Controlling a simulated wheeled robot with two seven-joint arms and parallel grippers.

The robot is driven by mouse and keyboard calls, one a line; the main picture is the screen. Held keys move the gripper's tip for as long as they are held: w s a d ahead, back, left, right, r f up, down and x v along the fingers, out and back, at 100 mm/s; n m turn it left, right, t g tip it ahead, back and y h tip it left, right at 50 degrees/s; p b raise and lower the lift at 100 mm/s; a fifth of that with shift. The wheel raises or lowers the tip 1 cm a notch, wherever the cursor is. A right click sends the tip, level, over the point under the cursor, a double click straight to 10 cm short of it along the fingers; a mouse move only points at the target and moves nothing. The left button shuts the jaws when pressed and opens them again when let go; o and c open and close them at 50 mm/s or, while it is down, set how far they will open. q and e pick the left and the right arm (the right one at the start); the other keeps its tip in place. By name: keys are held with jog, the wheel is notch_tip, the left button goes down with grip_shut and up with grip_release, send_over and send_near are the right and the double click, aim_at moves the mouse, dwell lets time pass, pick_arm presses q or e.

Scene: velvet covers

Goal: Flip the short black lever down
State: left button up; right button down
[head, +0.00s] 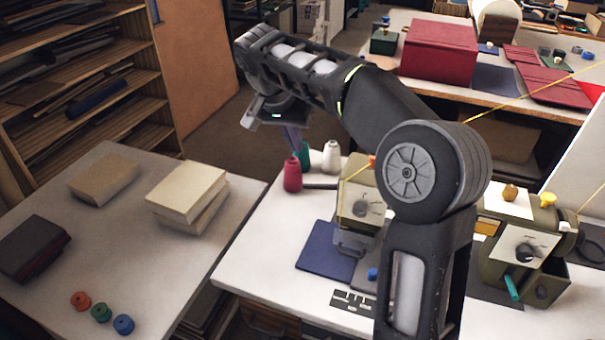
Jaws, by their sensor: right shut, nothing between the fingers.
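Two olive machines stand on the white table. The left machine (371,179) has a white front plate with a dark round fitting (361,208), partly beside my arm. The right machine (485,230) has a white plate with a black fitting (527,252) and a teal handle (512,287) below it. Both dark fittings are small, so I cannot tell which is the short black lever or how it is tilted. My right gripper (296,150) is shut and empty, pointing down behind the left machine near the thread cones, apart from both fittings. My left gripper is out of view.
A red cone (292,175) and a white cone (331,156) stand near the gripper. A blue pad (326,252) lies before the left machine. My right arm crosses in front of the machines. A side table (130,215) holds books and spools.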

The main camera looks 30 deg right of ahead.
jog(key=b, duration=0.1)
send_near(309, 185)
jog(key=s+x, duration=0.1)
jog(key=x, duration=0.5)
jog(key=shift+w+d+f, duration=0.2)
jog(key=shift+w+d, duration=0.1)
jog(key=shift+w, duration=0.25)
notch_tip(309, 185, down, 3)
jog(key=b, duration=0.5)
jog(key=shift+r, duration=0.2)
jog(key=shift+r+p, duration=0.55)
jog(key=shift+r, duration=0.15)
